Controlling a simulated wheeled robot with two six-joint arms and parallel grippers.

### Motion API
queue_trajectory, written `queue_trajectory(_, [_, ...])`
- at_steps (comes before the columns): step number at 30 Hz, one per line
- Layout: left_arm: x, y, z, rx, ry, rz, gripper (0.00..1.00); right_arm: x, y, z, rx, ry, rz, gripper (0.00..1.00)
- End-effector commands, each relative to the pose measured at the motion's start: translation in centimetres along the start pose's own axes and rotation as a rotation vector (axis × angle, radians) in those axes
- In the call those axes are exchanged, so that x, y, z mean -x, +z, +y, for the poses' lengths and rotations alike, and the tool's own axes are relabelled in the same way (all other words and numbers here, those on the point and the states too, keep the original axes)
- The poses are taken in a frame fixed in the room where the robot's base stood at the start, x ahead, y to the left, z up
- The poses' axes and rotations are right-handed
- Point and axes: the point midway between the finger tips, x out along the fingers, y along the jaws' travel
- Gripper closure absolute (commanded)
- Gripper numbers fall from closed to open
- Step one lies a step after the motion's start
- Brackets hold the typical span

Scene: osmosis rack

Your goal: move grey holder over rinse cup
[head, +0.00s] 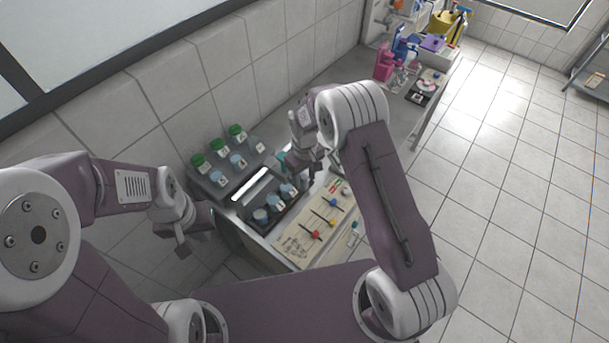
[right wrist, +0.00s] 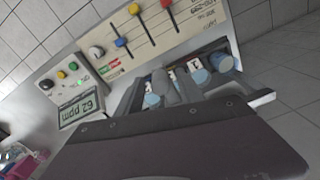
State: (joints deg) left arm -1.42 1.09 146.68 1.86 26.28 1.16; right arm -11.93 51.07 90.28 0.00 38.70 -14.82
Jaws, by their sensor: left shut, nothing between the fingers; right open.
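Several cups with pale blue contents and numbered labels stand in a dark tray (head: 242,213) on the counter; one cup (head: 261,215) sits at its near end. Cups also show in the right wrist view (right wrist: 221,62). I cannot tell which is the rinse cup, and I cannot clearly pick out the grey holder. My right gripper (head: 305,172) is open above the tray's right side, close to the cups; its arm hides part of that area. My left gripper (head: 183,250) is shut and empty, left of the counter and apart from the tray.
A stepped rack (head: 225,166) with green-capped jars stands behind the tray. A panel with coloured sliders (head: 320,222) lies to the right. A display reading 62 ppm (right wrist: 80,110) shows in the right wrist view. Pink and blue bottles stand at the counter's far end.

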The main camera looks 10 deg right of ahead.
Motion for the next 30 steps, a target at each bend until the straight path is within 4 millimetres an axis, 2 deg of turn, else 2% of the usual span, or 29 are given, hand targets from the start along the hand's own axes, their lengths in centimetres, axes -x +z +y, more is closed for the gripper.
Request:
queue_trajectory(4, [0.43,-0.04,0.01,0.0,0.0,0.0,1.0,-0.94,0.01,0.0,0.0,0.0,0.0,0.55])
queue_trajectory(10, [0.35,-0.03,0.01,0.0,0.0,0.0,1.0,-1.08,-0.01,0.01,0.0,0.0,0.001,0.55])
queue_trajectory(11, [0.35,-0.04,0.01,0.0,0.0,0.0,1.0,-1.07,-0.01,0.01,0.0,0.0,0.001,0.58])
queue_trajectory(15, [0.35,-0.04,0.01,0.0,0.0,0.0,1.0,-1.06,-0.01,0.01,0.0,0.0,0.001,0.97])
queue_trajectory(16, [0.35,-0.04,0.01,0.0,0.0,0.0,1.0,-1.05,-0.01,0.01,0.0,0.0,0.001,1.0])
queue_trajectory(30, [0.36,-0.03,0.01,0.0,0.0,0.0,1.0,-1.01,-0.02,0.01,0.0,0.0,0.001,1.0])
